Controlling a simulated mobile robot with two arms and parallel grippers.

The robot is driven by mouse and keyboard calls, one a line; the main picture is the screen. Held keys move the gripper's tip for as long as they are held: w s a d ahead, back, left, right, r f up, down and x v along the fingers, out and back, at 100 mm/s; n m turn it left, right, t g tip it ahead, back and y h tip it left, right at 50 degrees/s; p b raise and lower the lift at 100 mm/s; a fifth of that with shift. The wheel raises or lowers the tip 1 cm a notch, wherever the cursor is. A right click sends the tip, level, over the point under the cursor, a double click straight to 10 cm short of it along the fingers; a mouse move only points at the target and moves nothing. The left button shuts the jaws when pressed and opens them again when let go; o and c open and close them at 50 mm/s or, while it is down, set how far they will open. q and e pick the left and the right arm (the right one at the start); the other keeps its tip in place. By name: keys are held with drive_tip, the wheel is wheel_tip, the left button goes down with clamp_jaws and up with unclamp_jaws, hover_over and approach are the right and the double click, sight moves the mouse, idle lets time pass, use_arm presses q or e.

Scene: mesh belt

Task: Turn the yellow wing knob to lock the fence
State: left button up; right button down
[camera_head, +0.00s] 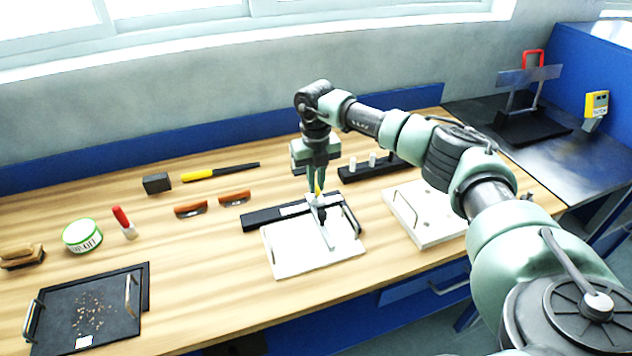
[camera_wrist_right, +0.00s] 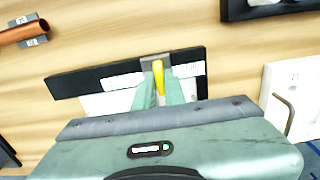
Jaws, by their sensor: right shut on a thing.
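The yellow wing knob (camera_head: 318,188) sits on the fence of a white board fixture in the middle of the bench. The fence (camera_head: 274,214) is a dark bar with a light strip, lying along the far edge of the white board (camera_head: 285,257). My right gripper (camera_head: 317,192) points down and is shut on the knob. In the right wrist view the knob (camera_wrist_right: 159,76) shows as an upright yellow piece between the fingers (camera_wrist_right: 160,90). The fingers hide part of the knob. My left gripper is not in view.
A second white board with a wire handle (camera_head: 432,222) lies to the right. A black block with light pegs (camera_head: 361,171) stands behind. Red-brown handled tools (camera_head: 234,198) lie to the left. A dark tray (camera_head: 88,310) is at the front left. Bare wood lies between them.

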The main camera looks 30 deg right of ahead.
drive_tip(key=c, duration=1.5)
unclamp_jaws()
drive_tip(key=shift+w+r, duration=0.15)
drive_tip(key=shift+r, duration=0.45)
wheel_tip(320, 180, up, 7)
drive_tip(key=shift+f+b, duration=0.1)
drive_tip(key=shift+b, duration=1)
